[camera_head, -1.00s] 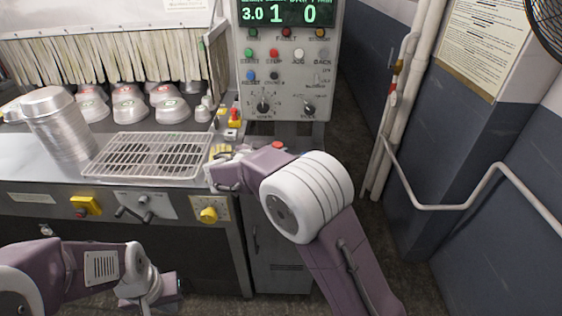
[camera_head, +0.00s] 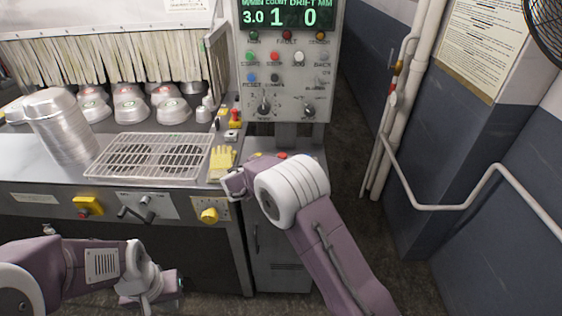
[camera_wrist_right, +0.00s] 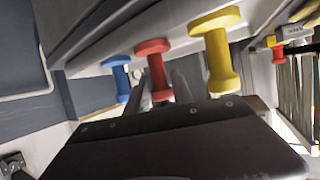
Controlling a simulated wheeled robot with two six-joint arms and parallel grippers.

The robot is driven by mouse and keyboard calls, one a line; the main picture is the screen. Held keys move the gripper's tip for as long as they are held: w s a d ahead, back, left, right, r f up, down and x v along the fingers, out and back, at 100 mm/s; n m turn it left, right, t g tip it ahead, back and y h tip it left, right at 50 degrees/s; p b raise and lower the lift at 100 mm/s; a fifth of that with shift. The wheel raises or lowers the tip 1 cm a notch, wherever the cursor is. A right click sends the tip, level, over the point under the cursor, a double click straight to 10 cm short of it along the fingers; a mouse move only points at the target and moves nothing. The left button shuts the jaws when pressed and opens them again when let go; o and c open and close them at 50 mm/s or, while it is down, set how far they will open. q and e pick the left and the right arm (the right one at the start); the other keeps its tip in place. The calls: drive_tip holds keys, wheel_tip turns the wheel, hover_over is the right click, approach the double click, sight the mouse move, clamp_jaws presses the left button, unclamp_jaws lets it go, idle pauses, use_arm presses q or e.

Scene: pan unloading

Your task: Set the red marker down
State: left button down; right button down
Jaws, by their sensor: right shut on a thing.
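In the right wrist view a red marker (camera_wrist_right: 155,65), dumbbell-shaped with wide ends, stands between a blue marker (camera_wrist_right: 119,78) and a yellow marker (camera_wrist_right: 219,50). My right gripper (camera_wrist_right: 164,90) is shut on the red marker, its fingers on either side of the lower part. Whether the marker touches a surface cannot be told. In the head view my right gripper (camera_head: 236,184) is at the front right corner of the steel counter (camera_head: 105,183); the marker in it cannot be made out there. My left gripper (camera_head: 165,287) hangs low before the counter; its fingers are unclear.
A wire rack (camera_head: 150,157) and a leaning stack of pans (camera_head: 62,127) are on the counter. A yellow glove (camera_head: 222,160) lies just behind my right gripper. The control panel (camera_head: 287,75) stands behind. A white handrail (camera_head: 440,208) runs along the right wall.

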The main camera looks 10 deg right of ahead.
drive_tip(key=shift+f, duration=0.1)
drive_tip(key=c, duration=1.1)
unclamp_jaws()
drive_tip(key=shift+a+r+p, duration=0.1)
drive_tip(key=shift+r+p, duration=0.25)
drive_tip(key=shift+p, duration=0.1)
drive_tip(key=b+v, duration=0.3)
drive_tip(key=v, duration=0.9)
drive_tip(key=shift+f, duration=0.1)
